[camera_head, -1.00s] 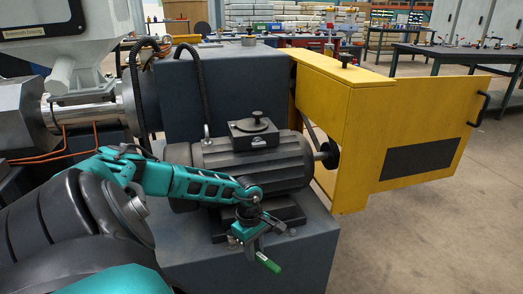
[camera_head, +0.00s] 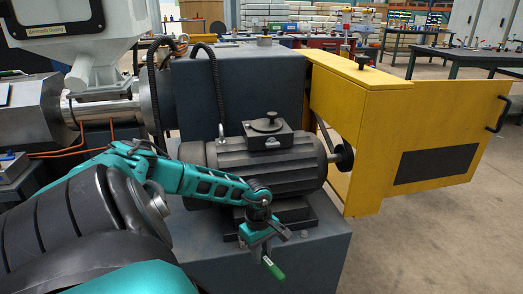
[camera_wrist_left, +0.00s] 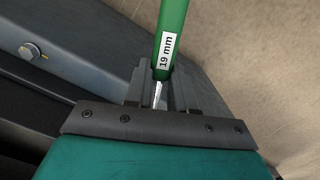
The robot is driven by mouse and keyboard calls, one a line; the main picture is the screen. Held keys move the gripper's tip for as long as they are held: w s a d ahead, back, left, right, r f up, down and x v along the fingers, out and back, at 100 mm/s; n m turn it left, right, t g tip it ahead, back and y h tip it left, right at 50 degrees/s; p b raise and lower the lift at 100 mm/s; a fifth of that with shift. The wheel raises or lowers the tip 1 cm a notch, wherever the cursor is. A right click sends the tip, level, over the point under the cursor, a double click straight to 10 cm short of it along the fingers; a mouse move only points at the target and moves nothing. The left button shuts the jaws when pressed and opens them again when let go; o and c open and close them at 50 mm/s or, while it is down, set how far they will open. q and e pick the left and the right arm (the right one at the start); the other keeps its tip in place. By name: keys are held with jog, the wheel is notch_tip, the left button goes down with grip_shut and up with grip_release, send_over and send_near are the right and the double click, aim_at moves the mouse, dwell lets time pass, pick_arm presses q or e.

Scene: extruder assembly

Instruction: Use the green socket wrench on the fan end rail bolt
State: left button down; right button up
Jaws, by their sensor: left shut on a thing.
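The green socket wrench (camera_head: 272,268) is held in my left gripper (camera_head: 260,238), in front of the motor's base. In the left wrist view its green handle (camera_wrist_left: 172,30), labelled "19 mm", rises from between the shut fingers of my left gripper (camera_wrist_left: 160,80). The socket end is hidden. A hex bolt (camera_wrist_left: 31,50) with a washer sits on a grey metal rail at the left of the wrist view, apart from the wrench. I cannot tell whether it is the fan end rail bolt. My right gripper is not in view.
The dark motor (camera_head: 265,163) stands on a grey machine base (camera_head: 310,262). A yellow guard (camera_head: 355,110) with an open door (camera_head: 435,130) stands at its right. Black cables hang behind the motor. The floor at the right is clear.

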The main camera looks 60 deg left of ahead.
pick_arm(q)
jog(key=shift+f+b, duration=0.7)
jog(key=shift+f, duration=0.2)
jog(key=shift+w+n, duration=0.4)
jog(key=shift+w, duration=0.05)
jog(key=w+n, duration=0.2)
jog(key=shift+a+n+b, duration=0.3)
jog(key=shift+n+b, duration=0.1)
jog(key=shift+s, duration=0.15)
jog(key=shift+r+p, duration=0.6)
jog(key=shift+r, duration=0.3)
dwell(0.6)
jog(key=shift+d+r, duration=0.1)
jog(key=shift+r, duration=0.2)
